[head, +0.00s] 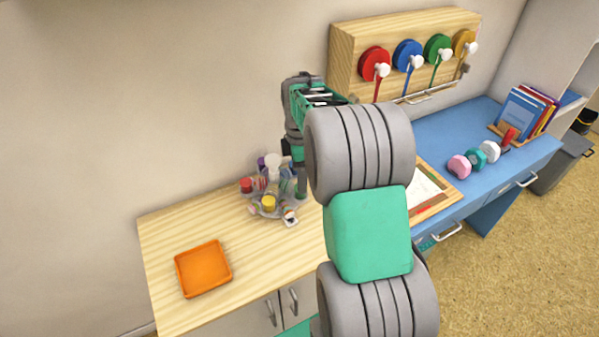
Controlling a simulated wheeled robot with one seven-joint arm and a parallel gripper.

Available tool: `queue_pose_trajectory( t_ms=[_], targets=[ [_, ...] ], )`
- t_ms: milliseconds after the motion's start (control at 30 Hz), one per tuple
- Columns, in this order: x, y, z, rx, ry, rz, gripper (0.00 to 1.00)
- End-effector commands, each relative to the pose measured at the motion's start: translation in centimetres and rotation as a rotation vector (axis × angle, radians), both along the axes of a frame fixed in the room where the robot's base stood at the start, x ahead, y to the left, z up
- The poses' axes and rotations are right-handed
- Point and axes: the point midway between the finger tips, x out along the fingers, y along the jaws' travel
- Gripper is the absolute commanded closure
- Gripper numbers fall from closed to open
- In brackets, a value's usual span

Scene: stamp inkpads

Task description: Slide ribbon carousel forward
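What looks like the ribbon carousel (268,210) stands on the light wooden counter, left of my arm. It is a grey round stand with red, yellow, white and purple pieces around a white-topped centre post. My gripper (302,192) points down at the carousel's right side, close to its edge. I cannot tell whether it touches the carousel. The fingers are small and partly merged with the arm behind them, so their opening is unclear. My arm hides the counter to the right of the carousel.
An orange tray (203,268) lies at the counter's front left. A framed board (437,203), dumbbell-like stamps (476,158) and books (525,112) are on the blue desk (430,137).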

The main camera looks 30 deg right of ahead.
Motion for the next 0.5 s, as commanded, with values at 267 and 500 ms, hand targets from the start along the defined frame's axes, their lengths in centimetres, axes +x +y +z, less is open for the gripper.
queue_pose_trajectory(
  t_ms=[267, 500],
  targets=[
    [-0.1, 0.0, -2.9, 0.001, 0.004, -0.002, 0.29],
    [0.0, 0.0, -6.6, 0.0, 0.001, -0.002, 0.29]
  ],
)
